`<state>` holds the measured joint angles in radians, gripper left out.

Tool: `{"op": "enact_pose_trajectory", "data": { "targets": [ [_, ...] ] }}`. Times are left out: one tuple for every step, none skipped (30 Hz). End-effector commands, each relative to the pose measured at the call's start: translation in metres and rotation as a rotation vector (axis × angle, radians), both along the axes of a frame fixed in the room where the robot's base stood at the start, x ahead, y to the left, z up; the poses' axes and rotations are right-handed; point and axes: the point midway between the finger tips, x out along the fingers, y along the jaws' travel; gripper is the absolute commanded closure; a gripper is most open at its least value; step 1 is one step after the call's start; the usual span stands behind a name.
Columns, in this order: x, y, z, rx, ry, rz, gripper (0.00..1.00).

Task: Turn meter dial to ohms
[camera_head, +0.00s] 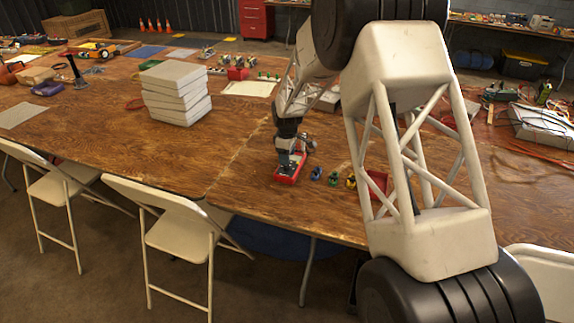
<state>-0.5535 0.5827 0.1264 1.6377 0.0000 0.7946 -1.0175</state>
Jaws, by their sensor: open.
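A small red meter (287,179) lies on the wooden table near its front edge. My gripper (290,163) points down right over the meter, at or very close to its face. The fingers are small here and cover much of the meter. The dial and its setting are hidden or too small to read. My gripper is open, and I cannot tell whether its fingers touch the dial.
Small blue (316,173), green and yellow items stand right of the meter, with a red bin (378,184) beyond. A stack of grey-white slabs (176,92) stands to the left. Folding chairs (173,222) line the front edge. The wooden table (185,150) is bare between stack and meter.

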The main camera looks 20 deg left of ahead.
Motion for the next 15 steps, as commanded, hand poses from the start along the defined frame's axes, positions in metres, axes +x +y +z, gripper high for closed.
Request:
{"op": "enact_pose_trajectory", "data": {
  "targets": [
    [0.000, 0.000, -0.008, -0.001, 0.002, 0.000, 0.47],
    [0.000, 0.000, -0.012, -0.001, 0.002, 0.000, 0.47],
    [0.000, 0.000, -0.017, -0.001, 0.002, 0.000, 0.47],
    [0.000, 0.000, -0.021, -0.001, 0.002, 0.000, 0.47],
    [0.000, 0.000, -0.024, -0.001, 0.002, 0.000, 0.47],
    [0.000, 0.000, -0.028, -0.001, 0.002, 0.000, 0.47],
    [0.000, 0.000, -0.031, -0.001, 0.002, 0.000, 0.47],
    [0.000, 0.000, -0.033, -0.001, 0.001, 0.000, 0.47],
    [0.000, 0.000, -0.037, -0.001, 0.001, 0.000, 0.47],
    [0.000, 0.000, -0.039, -0.001, 0.001, 0.000, 0.47],
    [0.000, 0.000, -0.041, -0.001, 0.001, 0.000, 0.47],
    [0.000, 0.000, -0.043, -0.001, 0.001, 0.000, 0.47],
    [0.000, 0.000, -0.044, -0.001, 0.001, 0.000, 0.47],
    [0.000, 0.000, -0.045, 0.000, 0.001, 0.000, 0.47],
    [0.000, 0.000, -0.046, 0.000, 0.001, 0.000, 0.47]
  ]
}}
